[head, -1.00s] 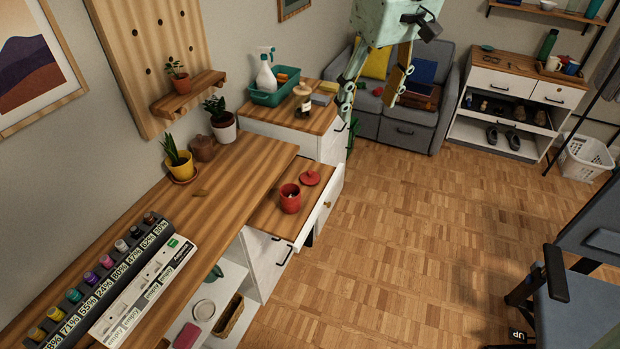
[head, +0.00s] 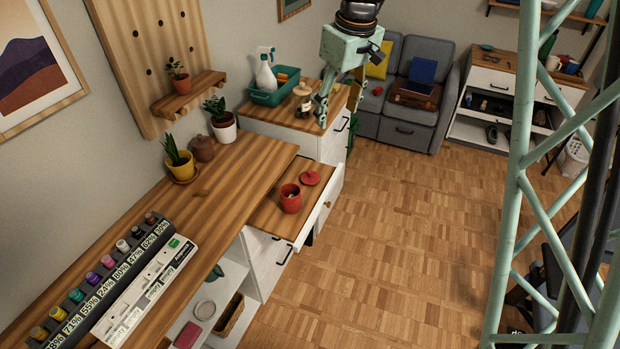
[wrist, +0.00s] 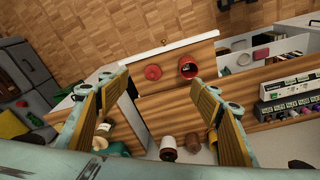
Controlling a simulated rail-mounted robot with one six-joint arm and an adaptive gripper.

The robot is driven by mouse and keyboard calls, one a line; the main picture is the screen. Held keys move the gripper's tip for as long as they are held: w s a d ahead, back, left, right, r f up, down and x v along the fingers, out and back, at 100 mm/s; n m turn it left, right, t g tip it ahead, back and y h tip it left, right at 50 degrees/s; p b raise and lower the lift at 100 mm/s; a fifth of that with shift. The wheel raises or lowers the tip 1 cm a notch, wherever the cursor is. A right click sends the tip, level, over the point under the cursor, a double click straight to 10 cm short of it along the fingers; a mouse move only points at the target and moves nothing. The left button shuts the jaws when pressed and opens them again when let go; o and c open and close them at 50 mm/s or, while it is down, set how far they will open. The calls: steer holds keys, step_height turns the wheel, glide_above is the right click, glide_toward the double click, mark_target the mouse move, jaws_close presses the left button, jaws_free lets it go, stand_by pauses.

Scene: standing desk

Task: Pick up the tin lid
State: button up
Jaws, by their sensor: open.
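The red tin lid (head: 310,178), a round disc with a small knob, lies on the wooden surface of a pulled-out drawer unit. Just in front of it stands the open red tin (head: 291,198), with something dark inside. My gripper (head: 325,112) hangs above and behind the lid in the head view, near the back cabinet, clear of the lid. In the wrist view the lid (wrist: 153,72) shows between the fingertips but well beyond them, with the tin (wrist: 188,70) to its right. My gripper (wrist: 160,84) is open and empty.
The desk (head: 235,190) with potted plants lies left of the lid.

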steer(key=w+a+f+n, duration=0.1)
steer(key=w+a+f, duration=0.2)
steer(key=w+f, duration=0.55)
steer(key=n+g+p, duration=0.1)
steer(key=n, duration=0.1)
glide_above(310, 171)
steer(key=s+d, duration=0.1)
step_height(310, 171, down, 14)
steer(key=shift+d, duration=0.15)
steer(key=shift+w+a+f, duration=0.1)
steer(key=shift+a+f, duration=0.05)
steer(key=shift+f, duration=1.25)
steer(key=shift+w+a+f, duration=0.1)
steer(key=shift+f, duration=1.3)
steer(key=shift+w+a+f, duration=0.1)
steer(key=shift+a+f, duration=0.05)
steer(key=shift+f, duration=1.25)
steer(key=shift+f, duration=0.15)
steer(key=shift+w+a+f+b, duration=0.1)
steer(key=shift+a+f+b, duration=0.05)
steer(key=shift+f, duration=1.1)
steer(key=shift+w+a+f+b, duration=0.1)
steer(key=shift+f+b, duration=0.05)
steer(key=shift+f, duration=1.05)
steer(key=shift+c, duration=0.5)
steer(key=c, duration=0.8)
